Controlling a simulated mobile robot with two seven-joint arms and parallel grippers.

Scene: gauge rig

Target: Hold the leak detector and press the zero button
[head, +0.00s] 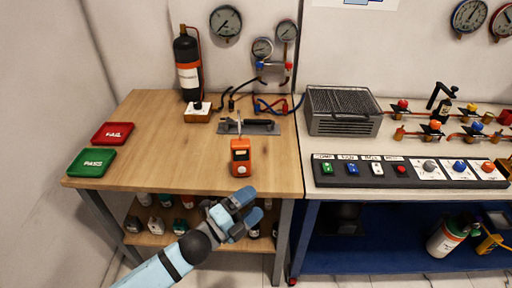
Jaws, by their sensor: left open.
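The leak detector appears to be the small orange device with a dark face (240,157), standing on the wooden table near its front half. A zero button cannot be made out on it at this size. My left gripper (246,205) is open and empty, in front of the table's front edge. It is below the orange device in the picture and apart from it. My right gripper is not in view.
Red (113,133) and green (91,162) trays sit at the left. A black cylinder (187,65) stands at the back. A button panel (410,173) is on the right bench.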

